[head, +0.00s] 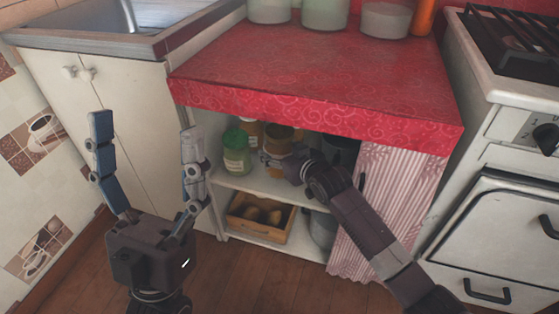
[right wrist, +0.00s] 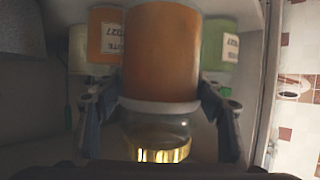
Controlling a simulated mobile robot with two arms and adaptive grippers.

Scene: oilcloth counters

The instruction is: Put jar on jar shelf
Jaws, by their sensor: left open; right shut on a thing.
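An orange-brown jar (head: 278,140) is inside the open cabinet, over the upper shelf (head: 254,186). My right gripper (head: 285,165) reaches in and is shut on it. In the right wrist view, which looks upside down, the orange jar (right wrist: 160,55) with a gold lid (right wrist: 160,153) sits between the two fingers. Whether its base touches the shelf is hidden. A green jar (head: 236,155) stands on the shelf to its left, and another orange jar (right wrist: 104,35) stands behind. My left gripper (head: 146,130) is open and empty, left of the cabinet.
The red oilcloth counter (head: 315,80) overhangs the shelf opening. A wooden box (head: 262,222) and a grey pot (head: 322,230) are on the lower shelf. A striped curtain (head: 385,205) covers the right side. The stove (head: 510,200) stands right, the sink cabinet (head: 65,95) left.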

